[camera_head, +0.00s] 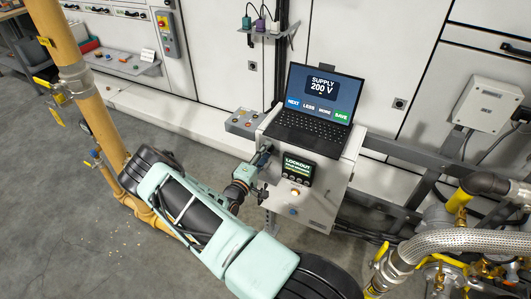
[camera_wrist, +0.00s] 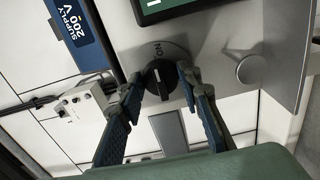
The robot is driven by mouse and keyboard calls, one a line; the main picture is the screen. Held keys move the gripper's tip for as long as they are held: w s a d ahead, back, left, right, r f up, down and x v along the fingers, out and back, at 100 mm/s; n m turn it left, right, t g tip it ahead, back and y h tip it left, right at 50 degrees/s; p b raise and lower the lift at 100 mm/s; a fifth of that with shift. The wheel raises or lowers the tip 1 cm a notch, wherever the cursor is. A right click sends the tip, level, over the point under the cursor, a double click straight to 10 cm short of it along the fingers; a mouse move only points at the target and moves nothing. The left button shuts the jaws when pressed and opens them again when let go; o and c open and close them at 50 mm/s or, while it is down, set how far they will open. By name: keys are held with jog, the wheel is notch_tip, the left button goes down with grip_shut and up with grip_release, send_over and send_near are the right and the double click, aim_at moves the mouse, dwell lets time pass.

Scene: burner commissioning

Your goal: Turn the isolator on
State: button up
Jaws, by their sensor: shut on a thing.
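The isolator is a round black rotary knob (camera_wrist: 158,92) on the grey panel, with a pale pointer line and the label ON beside it in the wrist view. The pointer runs roughly toward the label. My gripper (camera_wrist: 161,80) has one finger on each side of the knob and is shut on it. In the head view my gripper (camera_head: 262,158) is at the left of the control box (camera_head: 322,210) and hides the knob. The box's display (camera_head: 298,170) reads LOCKOUT, with smaller lines too fine to read.
A laptop (camera_head: 316,98) stands on the box, showing SUPPLY 200 V. An orange button (camera_head: 295,192) and a blue button (camera_head: 293,211) sit below the display. A grey switch box (camera_head: 244,123) is behind. Yellow pipe (camera_head: 85,90) stands left; a braided hose (camera_head: 460,240) lies right.

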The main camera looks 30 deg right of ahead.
jog(key=o, duration=1.1)
jog(key=shift+o, duration=0.2)
jog(key=v, duration=1.2)
